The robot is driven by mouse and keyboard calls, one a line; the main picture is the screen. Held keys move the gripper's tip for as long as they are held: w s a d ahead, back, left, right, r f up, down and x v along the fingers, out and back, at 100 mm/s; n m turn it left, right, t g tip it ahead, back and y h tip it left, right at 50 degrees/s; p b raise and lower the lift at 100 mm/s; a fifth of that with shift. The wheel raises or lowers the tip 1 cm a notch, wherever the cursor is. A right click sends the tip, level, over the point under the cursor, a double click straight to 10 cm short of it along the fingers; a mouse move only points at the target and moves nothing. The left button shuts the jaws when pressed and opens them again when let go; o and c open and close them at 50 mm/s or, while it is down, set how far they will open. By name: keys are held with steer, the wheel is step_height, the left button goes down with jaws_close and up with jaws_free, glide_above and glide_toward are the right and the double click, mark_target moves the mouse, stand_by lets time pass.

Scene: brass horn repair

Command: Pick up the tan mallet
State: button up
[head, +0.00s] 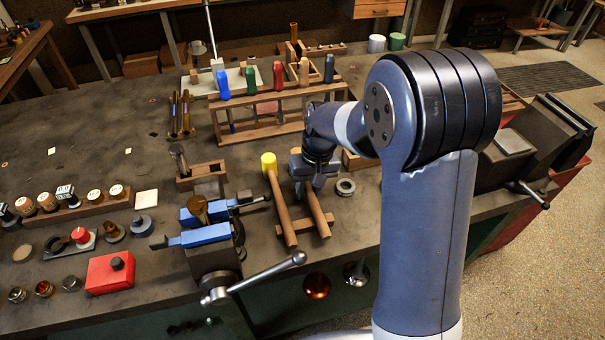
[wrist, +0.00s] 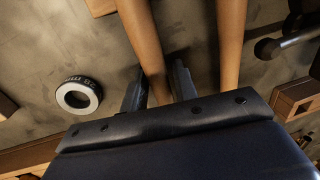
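A mallet (head: 318,213) lies beneath my gripper, its wooden handle reaching toward the front of the bench. Its head is hidden by my gripper in the head view, so its colour cannot be told. In the wrist view its handle (wrist: 147,35) runs between the two fingers of my gripper (wrist: 159,80). The fingers look apart, one on each side of the handle, with no clear grip on it. My gripper (head: 314,175) points down at the bench. A yellow-headed mallet (head: 268,160) lies parallel on the left; its handle (wrist: 231,45) shows in the wrist view.
A grey ring (head: 345,187) lies just right of my gripper. A blue-jawed vise (head: 208,235) with a long lever stands at the front left. A wooden rack (head: 262,132) of coloured-handled tools stands behind. A dark block-like machine (head: 520,150) is at the right.

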jaws_close()
steer(key=shift+r, duration=0.15)
